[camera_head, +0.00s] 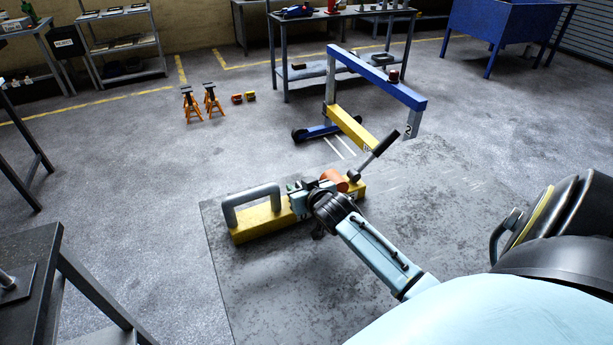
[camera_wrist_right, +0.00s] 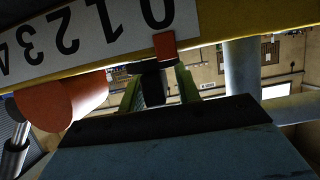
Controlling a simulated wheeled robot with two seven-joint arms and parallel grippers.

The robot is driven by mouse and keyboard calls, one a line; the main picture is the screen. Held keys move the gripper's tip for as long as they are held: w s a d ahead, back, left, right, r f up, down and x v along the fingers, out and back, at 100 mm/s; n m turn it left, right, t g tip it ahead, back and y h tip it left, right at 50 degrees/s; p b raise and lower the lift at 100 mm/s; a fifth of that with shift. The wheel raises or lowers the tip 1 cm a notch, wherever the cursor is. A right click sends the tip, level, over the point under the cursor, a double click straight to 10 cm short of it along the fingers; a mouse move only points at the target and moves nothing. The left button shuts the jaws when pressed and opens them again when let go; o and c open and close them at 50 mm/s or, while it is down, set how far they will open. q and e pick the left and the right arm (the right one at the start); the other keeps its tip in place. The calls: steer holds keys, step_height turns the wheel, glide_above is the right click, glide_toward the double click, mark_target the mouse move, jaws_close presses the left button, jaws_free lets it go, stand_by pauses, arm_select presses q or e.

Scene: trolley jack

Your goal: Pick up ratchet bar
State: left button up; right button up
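A long yellow bar (camera_head: 265,222) with a grey loop handle (camera_head: 250,197) lies on the dark floor plate. A lever with a black grip (camera_head: 385,143) and an orange cylinder (camera_head: 335,180) stand at its right end; I cannot tell which part is the ratchet bar. My right gripper (camera_head: 300,196) is at the yellow bar's middle. In the right wrist view, the gripper (camera_wrist_right: 160,92) has its fingers apart around a dark stem (camera_wrist_right: 152,85) under a red block (camera_wrist_right: 165,45), with a gap on the right. A number scale (camera_wrist_right: 90,35) shows on the bar. My left gripper is out of view.
A blue and yellow frame on wheels (camera_head: 375,75) stands behind the dark floor plate (camera_head: 255,300). Orange stands (camera_head: 212,103) are at the back left. A dark table (camera_head: 30,245) is at the lower left. The floor left of the plate is free.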

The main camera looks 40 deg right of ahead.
jaws_close()
stand_by(1.1)
steer(key=shift+w+r, duration=0.1)
steer(key=shift+r, duration=0.15)
